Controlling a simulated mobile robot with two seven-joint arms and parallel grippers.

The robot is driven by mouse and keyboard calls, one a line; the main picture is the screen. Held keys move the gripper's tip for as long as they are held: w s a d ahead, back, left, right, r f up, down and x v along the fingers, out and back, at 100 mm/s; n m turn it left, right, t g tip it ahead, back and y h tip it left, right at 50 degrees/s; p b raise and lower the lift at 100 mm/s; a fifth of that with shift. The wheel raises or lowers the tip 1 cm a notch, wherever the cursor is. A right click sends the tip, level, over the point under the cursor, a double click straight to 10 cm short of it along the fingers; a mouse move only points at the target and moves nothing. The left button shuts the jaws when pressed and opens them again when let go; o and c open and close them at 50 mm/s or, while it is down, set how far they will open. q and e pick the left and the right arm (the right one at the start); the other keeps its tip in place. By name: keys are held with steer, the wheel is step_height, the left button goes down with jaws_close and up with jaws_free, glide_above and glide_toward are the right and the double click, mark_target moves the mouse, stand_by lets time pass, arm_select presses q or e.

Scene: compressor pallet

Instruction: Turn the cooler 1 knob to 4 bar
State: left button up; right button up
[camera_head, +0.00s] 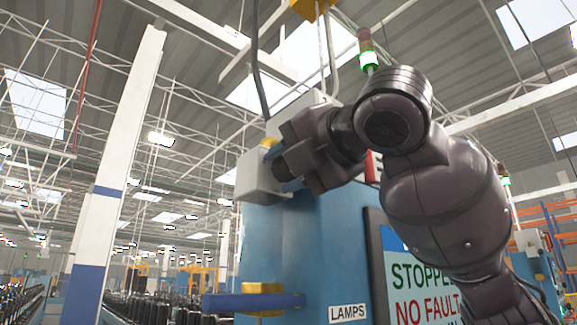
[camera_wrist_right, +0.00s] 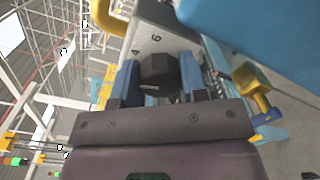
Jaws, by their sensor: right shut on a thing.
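The cooler knob (camera_wrist_right: 158,72) is dark and many-sided, on a grey panel (camera_wrist_right: 172,38) with the printed numbers 4 and 6 beside it. A light line shows on the knob's near face; the exact reading is not clear. My right gripper (camera_wrist_right: 158,82) is shut on the knob, one blue finger on each side. In the head view my right gripper (camera_head: 279,170) is at the grey box (camera_head: 253,178) on the blue cabinet, and the knob is hidden there. My left gripper is in neither view.
Open hall lies to the left.

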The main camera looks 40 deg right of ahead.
steer(key=shift+m, duration=1.2)
steer(key=o, duration=0.9)
steer(key=shift+s, duration=0.1)
steer(key=s, duration=0.3)
steer(key=s+b, duration=0.1)
steer(key=s, duration=0.3)
steer(key=s+b, duration=0.1)
steer(key=s, duration=0.2)
steer(key=shift+s+d+r, duration=0.2)
steer(key=shift+s+d, duration=0.15)
